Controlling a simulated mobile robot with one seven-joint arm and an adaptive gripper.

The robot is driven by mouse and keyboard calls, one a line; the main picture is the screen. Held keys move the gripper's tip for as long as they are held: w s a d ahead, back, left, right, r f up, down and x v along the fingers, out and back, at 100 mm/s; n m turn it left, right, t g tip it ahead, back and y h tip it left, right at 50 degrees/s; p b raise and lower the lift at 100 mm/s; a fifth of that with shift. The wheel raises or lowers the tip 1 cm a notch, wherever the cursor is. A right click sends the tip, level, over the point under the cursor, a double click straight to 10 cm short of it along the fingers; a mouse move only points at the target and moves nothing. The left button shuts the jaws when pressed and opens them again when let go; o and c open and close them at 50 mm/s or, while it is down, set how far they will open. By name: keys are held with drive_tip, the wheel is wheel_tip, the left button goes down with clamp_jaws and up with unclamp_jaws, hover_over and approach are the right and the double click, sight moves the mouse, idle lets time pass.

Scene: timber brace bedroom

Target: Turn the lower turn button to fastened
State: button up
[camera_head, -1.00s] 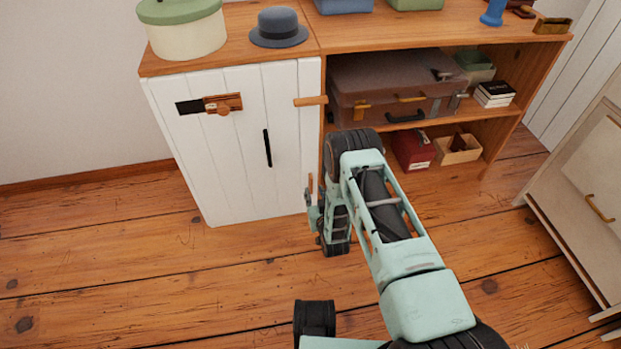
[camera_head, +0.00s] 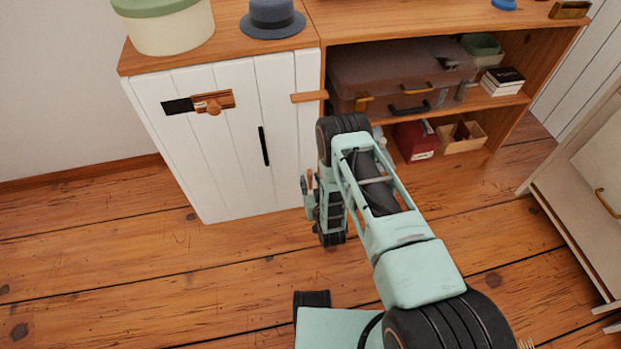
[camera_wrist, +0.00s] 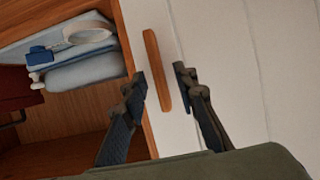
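The lower turn button (camera_wrist: 157,75) is a slim orange-brown wooden bar by the white door's edge. In the wrist view it stands nearly upright, slightly tilted, along the seam between door and cabinet frame. My gripper (camera_wrist: 163,80) is open, with one dark fingertip on each side of the bar and gaps visible. In the head view the lower button (camera_head: 309,180) is a small upright piece, partly hidden by my gripper (camera_head: 308,192). The upper turn button (camera_head: 309,97) lies horizontal across the door edge. The white door (camera_head: 225,150) appears closed.
A wooden latch (camera_head: 213,102) sits at the door's upper left, and a black handle (camera_head: 263,146) is on the door. Open shelves right of it hold a suitcase (camera_head: 400,75) and a red box (camera_head: 415,140). A pale cabinet (camera_head: 590,170) stands right. Floor at left is clear.

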clamp_jaws()
idle(0.5)
drive_tip(key=shift+s+a+n+t+h, duration=0.1)
drive_tip(key=shift+a+n+t+h, duration=0.1)
drive_tip(key=shift+n+h, duration=0.3)
drive_tip(key=shift+a+n+t+h, duration=0.15)
drive_tip(key=shift+n+h, duration=0.15)
drive_tip(key=shift+n, duration=0.4)
drive_tip(key=n, duration=0.1)
drive_tip(key=n+h, duration=0.1)
drive_tip(key=n+t, duration=0.1)
drive_tip(key=shift+a+f+h, duration=0.2)
drive_tip(key=shift+a+h, duration=0.05)
drive_tip(key=shift+h, duration=0.05)
drive_tip(key=n+h, duration=0.1)
drive_tip(key=n, duration=0.1)
drive_tip(key=n+t+h, duration=0.1)
drive_tip(key=n, duration=0.1)
drive_tip(key=shift+s+a+f+t, duration=0.1)
drive_tip(key=shift+a+f+t, duration=0.05)
drive_tip(key=shift+f+t, duration=0.15)
drive_tip(key=shift+f+n+t, duration=0.15)
drive_tip(key=shift+n+t, duration=0.3)
drive_tip(key=shift+n, duration=0.5)
drive_tip(key=shift+f+n+t, duration=0.1)
drive_tip(key=shift+n+t, duration=0.3)
drive_tip(key=shift+n, duration=0.55)
